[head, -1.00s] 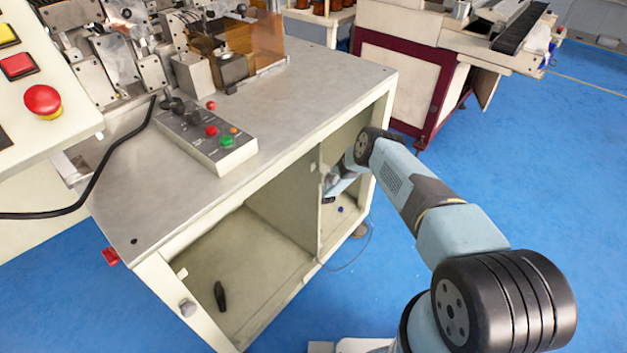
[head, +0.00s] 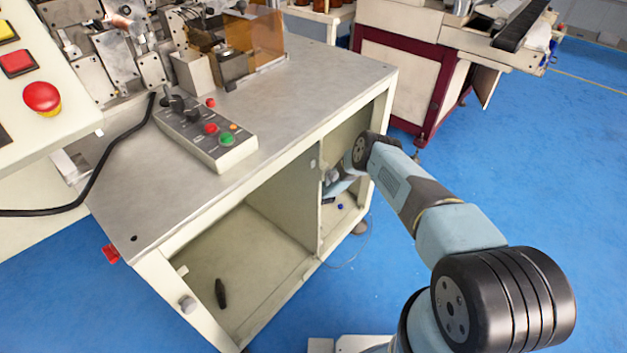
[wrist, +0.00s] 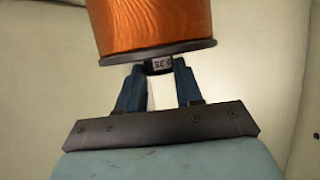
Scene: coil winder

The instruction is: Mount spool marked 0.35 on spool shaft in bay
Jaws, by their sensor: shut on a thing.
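A spool of copper-coloured wire (wrist: 150,22) with a dark flange fills the top middle of the wrist view. A small dark tag (wrist: 159,65) with pale characters sits at the flange between my fingers; it appears upside down and seems to read 0.35. My gripper (wrist: 159,75) is shut on the spool at this flange end. In the head view my wrist reaches into the right-hand bay (head: 345,203) of the cabinet; the spool is not discernible there. The spool shaft is not visible in either view.
A thin divider (head: 318,215) separates this bay from the left bay (head: 245,255), where a small black object (head: 220,293) lies. The metal tabletop (head: 290,110) overhangs the bays. Pale walls surround the spool in the wrist view.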

